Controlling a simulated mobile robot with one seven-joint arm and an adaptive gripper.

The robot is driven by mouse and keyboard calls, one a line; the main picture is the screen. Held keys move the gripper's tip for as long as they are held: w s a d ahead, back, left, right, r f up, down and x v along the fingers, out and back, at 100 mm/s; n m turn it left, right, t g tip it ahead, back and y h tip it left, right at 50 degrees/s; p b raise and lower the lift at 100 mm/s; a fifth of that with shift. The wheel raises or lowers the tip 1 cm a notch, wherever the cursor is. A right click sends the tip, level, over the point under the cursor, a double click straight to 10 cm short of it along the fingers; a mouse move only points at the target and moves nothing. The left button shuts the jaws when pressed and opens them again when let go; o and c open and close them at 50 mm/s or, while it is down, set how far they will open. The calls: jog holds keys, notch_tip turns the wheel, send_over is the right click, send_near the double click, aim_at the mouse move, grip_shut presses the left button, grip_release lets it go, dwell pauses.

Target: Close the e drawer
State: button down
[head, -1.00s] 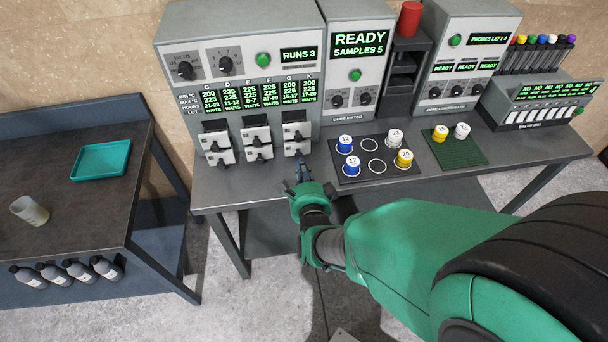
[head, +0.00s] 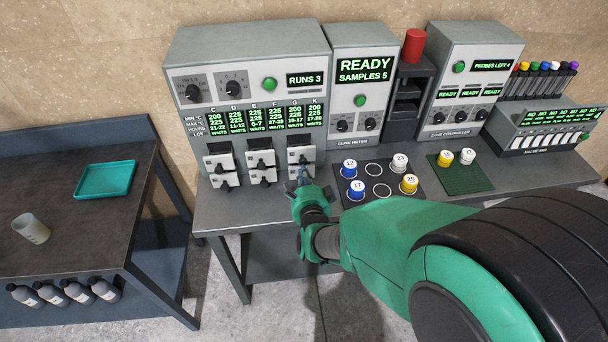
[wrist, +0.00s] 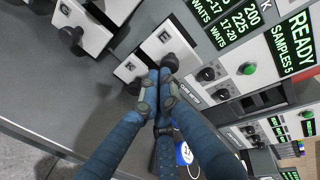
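The press cabinet (head: 247,66) carries three pairs of small white drawers with black knobs. The middle pair's upper drawer (head: 262,159) stands under the E and F columns; its own letter is too small to read in the head view. My gripper (head: 304,176) is in front of the right-hand pair, hiding part of its lower drawer. In the wrist view the fingers of my gripper (wrist: 164,74) are together, with tips at the knob (wrist: 170,62) of a drawer whose letter looks like G or E. Contact is unclear. The drawer marked K (wrist: 129,68) is beside it.
Right of the drawers, a black mat (head: 376,186) holds several numbered capped samples; a green mat (head: 462,171) holds two more. A cure meter (head: 359,105) stands beside the cabinet. A side table at left bears a teal tray (head: 104,180) and a cup (head: 31,228).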

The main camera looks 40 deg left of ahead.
aim_at(302, 163)
jog(key=b+x, duration=0.1)
jog(key=x, duration=0.1)
jog(key=b+x, duration=0.1)
jog(key=r+b+x, duration=0.1)
jog(key=b+x, duration=0.1)
jog(key=shift+w+a, duration=0.3)
jog(key=shift+a, duration=0.05)
jog(key=shift+w+a, duration=0.25)
jog(key=shift+w+a+r, duration=0.15)
jog(key=shift+r, duration=0.05)
jog(key=shift+s+d+f+b, duration=0.15)
jog(key=shift+s+d+b, duration=0.25)
jog(key=shift+s+d, duration=0.45)
jog(key=p+v, duration=0.1)
jog(key=v, duration=1)
jog(key=shift+s+d+f+p, duration=0.25)
jog(key=shift+s+d+p, duration=0.05)
jog(key=shift+s+d, duration=0.05)
